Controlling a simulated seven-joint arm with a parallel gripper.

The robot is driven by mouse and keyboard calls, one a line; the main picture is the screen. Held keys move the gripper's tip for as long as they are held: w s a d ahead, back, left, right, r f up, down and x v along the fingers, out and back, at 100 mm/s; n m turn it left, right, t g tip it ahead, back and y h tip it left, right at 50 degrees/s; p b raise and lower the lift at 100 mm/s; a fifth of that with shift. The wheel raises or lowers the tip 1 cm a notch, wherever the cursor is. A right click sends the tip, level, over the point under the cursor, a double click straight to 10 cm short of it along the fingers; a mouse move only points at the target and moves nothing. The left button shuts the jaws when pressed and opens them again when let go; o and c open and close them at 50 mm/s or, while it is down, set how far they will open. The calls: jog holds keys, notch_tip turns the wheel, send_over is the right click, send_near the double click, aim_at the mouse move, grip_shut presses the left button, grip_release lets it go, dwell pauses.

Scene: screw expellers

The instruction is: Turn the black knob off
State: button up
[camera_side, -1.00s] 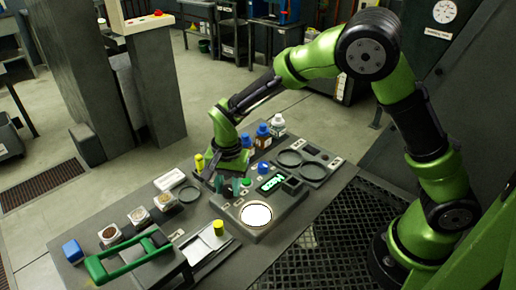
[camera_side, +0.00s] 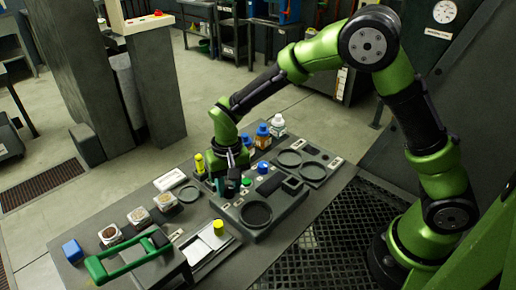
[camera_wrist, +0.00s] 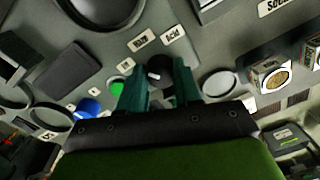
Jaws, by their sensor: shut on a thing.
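The console's round plate (camera_side: 256,213) is dark, and no lit display shows.
A green button (camera_side: 246,182) and a blue knob (camera_side: 262,168) are close to the right of my gripper. Bottles (camera_side: 262,137) stand behind it.

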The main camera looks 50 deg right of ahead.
aim_at(230, 186)
jog(key=n, duration=0.5)
dwell(0.7)
jog(key=o, duration=1.1)
jog(key=shift+c, duration=0.2)
jog(key=shift+r, duration=0.1)
notch_tip(230, 186, up, 17)
jog(key=shift+d+f, duration=0.2)
jog(key=shift+d, duration=0.2)
jog(key=shift+w, duration=0.1)
